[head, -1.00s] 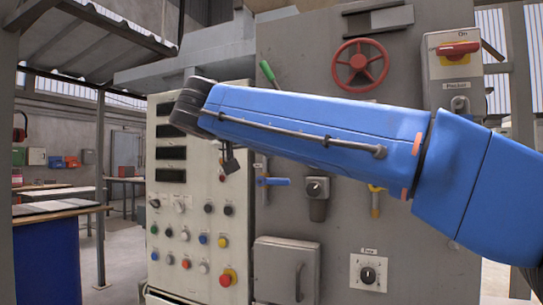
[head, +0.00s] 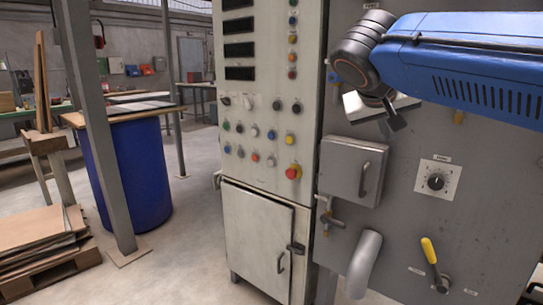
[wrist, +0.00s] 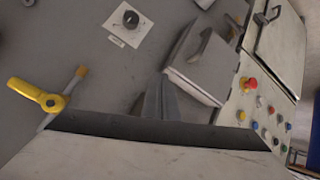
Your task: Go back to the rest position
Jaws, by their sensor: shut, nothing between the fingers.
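My blue arm reaches in from the right in the head view, and my gripper (head: 396,121) hangs at its end in front of the grey machine panel (head: 410,215). In the wrist view my gripper (wrist: 160,92) shows as dark fingers held together, with nothing between them. It appears apart from the panel. The arm's links hide the panel's upper part in the head view.
A control cabinet (head: 256,195) with buttons and a red emergency stop (head: 293,172) stands left of my gripper. A grey box (head: 352,170), dial (head: 436,182) and yellow-handled lever (head: 429,251) sit on the panel. A blue drum (head: 135,175) and a post stand left; floor between is clear.

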